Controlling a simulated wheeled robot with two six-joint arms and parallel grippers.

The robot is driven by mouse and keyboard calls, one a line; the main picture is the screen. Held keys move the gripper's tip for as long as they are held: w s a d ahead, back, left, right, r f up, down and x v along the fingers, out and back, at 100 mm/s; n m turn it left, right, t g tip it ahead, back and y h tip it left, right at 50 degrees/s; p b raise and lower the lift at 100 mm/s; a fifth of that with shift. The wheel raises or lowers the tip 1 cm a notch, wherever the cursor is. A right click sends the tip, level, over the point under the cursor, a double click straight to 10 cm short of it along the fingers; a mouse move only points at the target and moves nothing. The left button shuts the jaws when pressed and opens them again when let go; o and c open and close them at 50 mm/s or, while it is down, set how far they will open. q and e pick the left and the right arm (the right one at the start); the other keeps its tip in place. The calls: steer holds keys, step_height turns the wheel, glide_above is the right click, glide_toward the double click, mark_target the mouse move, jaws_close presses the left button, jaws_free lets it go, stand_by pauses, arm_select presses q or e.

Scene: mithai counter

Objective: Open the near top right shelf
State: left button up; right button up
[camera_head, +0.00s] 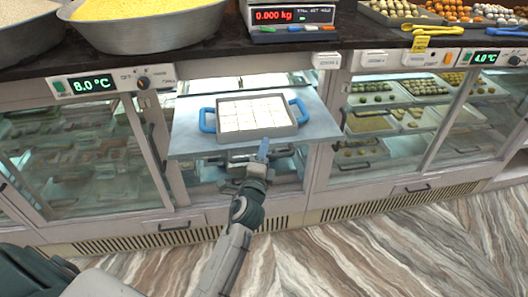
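A pale blue-grey shelf (325,126) sticks out of the middle bay of the counter, below the scale. A metal tray (229,135) with two blue handles and rows of white square sweets stands on it. My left gripper (263,152) is at the front edge of this shelf, near its middle. A small blue part shows at the fingertips. I cannot tell whether the fingers are closed on the shelf's edge. The shelf's handle is not clearly visible. My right gripper is out of view.
A glass-fronted case (80,150) is at left and another (400,115) with trays of sweets is at right. The dark countertop (200,62) carries a metal basin (140,30) of yellow grains and a scale (292,18). The striped floor (400,250) in front is clear.

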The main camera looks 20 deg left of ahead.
arm_select(q)
steer(key=shift+s+f, duration=0.1)
steer(key=b+v, duration=0.2)
steer(key=v, duration=0.8)
steer(key=shift+s, duration=0.35)
steer(key=shift+d, duration=0.1)
